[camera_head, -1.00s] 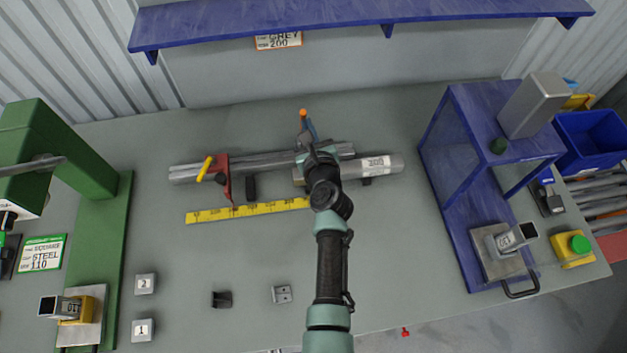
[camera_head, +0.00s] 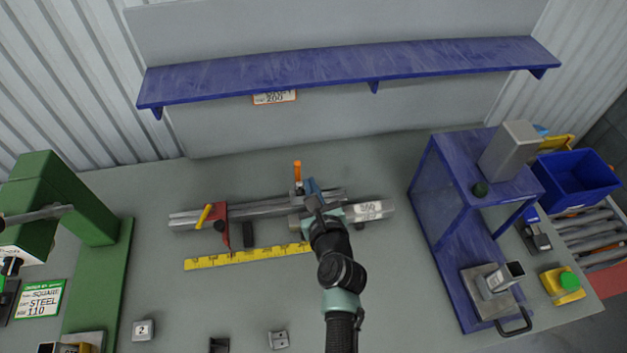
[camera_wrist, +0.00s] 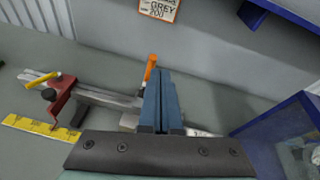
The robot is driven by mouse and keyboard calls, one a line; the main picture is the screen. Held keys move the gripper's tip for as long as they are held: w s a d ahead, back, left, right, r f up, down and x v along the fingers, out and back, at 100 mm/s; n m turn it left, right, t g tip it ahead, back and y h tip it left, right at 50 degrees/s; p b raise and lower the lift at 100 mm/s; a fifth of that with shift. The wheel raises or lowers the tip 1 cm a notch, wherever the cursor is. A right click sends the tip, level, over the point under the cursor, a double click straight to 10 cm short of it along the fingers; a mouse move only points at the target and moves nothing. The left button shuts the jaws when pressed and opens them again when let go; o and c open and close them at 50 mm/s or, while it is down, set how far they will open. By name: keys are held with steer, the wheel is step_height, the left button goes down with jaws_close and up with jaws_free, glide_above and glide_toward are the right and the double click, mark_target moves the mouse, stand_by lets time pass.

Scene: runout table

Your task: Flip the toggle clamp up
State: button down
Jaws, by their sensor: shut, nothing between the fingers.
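The toggle clamp's orange handle (camera_head: 297,171) stands upright behind the grey bars at the middle of the table. It also shows in the wrist view (camera_wrist: 150,68), leaning slightly right at its top. The clamp's lower body is mostly hidden by my gripper and arm. My gripper (camera_head: 310,184) is shut and empty, its blue fingers just right of the handle. In the wrist view the fingers (camera_wrist: 161,72) are together, close beside the handle; I cannot tell whether they touch it.
A red stop (camera_head: 222,224) with a yellow lever sits on the bars at left. A labelled grey tube (camera_head: 374,210) lies to the right. A yellow ruler (camera_head: 240,257) lies in front. A blue frame (camera_head: 433,190) stands right and a green machine (camera_head: 75,205) left. A blue shelf (camera_head: 340,72) overhangs behind.

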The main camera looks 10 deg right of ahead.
steer(key=shift+s+d+r, duration=0.1)
steer(key=shift+s+r, duration=0.6)
steer(key=shift+r, duration=0.25)
steer(key=shift+s+r, duration=0.1)
steer(key=shift+s, duration=0.05)
